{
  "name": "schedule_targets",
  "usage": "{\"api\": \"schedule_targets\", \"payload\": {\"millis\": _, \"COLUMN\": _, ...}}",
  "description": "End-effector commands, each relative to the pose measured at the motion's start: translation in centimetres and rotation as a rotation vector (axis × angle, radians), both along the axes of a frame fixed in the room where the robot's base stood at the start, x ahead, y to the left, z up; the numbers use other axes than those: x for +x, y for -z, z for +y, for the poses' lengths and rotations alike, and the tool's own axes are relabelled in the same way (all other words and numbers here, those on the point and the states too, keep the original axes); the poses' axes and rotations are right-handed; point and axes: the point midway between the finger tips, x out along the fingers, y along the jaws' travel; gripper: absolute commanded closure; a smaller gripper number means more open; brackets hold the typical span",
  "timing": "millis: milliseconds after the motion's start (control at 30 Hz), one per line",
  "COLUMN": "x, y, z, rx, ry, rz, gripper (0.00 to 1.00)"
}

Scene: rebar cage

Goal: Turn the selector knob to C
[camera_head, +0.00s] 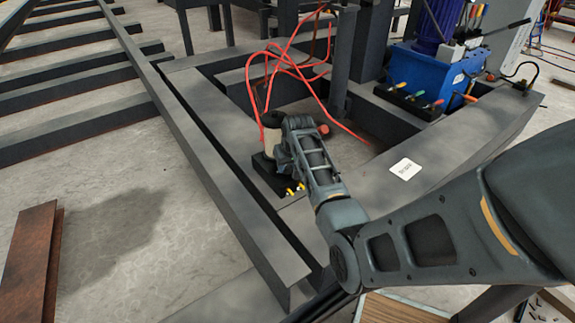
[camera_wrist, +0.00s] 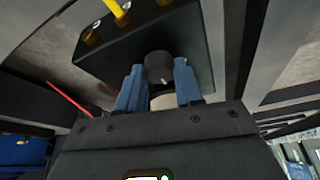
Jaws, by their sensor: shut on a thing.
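The dark round selector knob (camera_wrist: 158,64) stands on a black box (camera_wrist: 110,58) in the wrist view. My gripper (camera_wrist: 158,76) has its two blue fingers on either side of the knob and is shut on it. A small pale mark shows on the knob's face, but no letters can be read, so I cannot tell its setting. In the head view the black box (camera_head: 263,172) sits low on the grey frame, beside a pale cylinder (camera_head: 271,146). My arm's end covers the knob there.
A blue machine (camera_head: 430,72) stands at the back right. Dark steel beams (camera_head: 225,190) surround the box. Concrete floor (camera_head: 110,225) is open at left.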

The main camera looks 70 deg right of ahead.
Motion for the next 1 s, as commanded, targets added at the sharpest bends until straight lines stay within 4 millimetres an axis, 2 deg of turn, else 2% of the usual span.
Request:
{"api": "schedule_targets", "payload": {"millis": 33, "x": -0.01, "y": 0.01, "z": 0.02, "rx": 0.000, "ry": 0.000, "rz": 0.000, "gripper": 0.87}}
{"api": "schedule_targets", "payload": {"millis": 133, "x": -0.01, "y": 0.01, "z": 0.02, "rx": 0.000, "ry": 0.000, "rz": 0.000, "gripper": 0.95}}
{"api": "schedule_targets", "payload": {"millis": 467, "x": 0.02, "y": -0.18, "z": 0.09, "rx": 0.002, "ry": 0.053, "rz": 0.003, "gripper": 0.95}}
{"api": "schedule_targets", "payload": {"millis": 667, "x": 0.13, "y": -0.38, "z": 0.16, "rx": 0.002, "ry": 0.174, "rz": 0.002, "gripper": 0.95}}
{"api": "schedule_targets", "payload": {"millis": 1000, "x": 0.41, "y": -0.24, "z": 0.23, "rx": 0.000, "ry": 0.485, "rz": 0.002, "gripper": 0.95}}
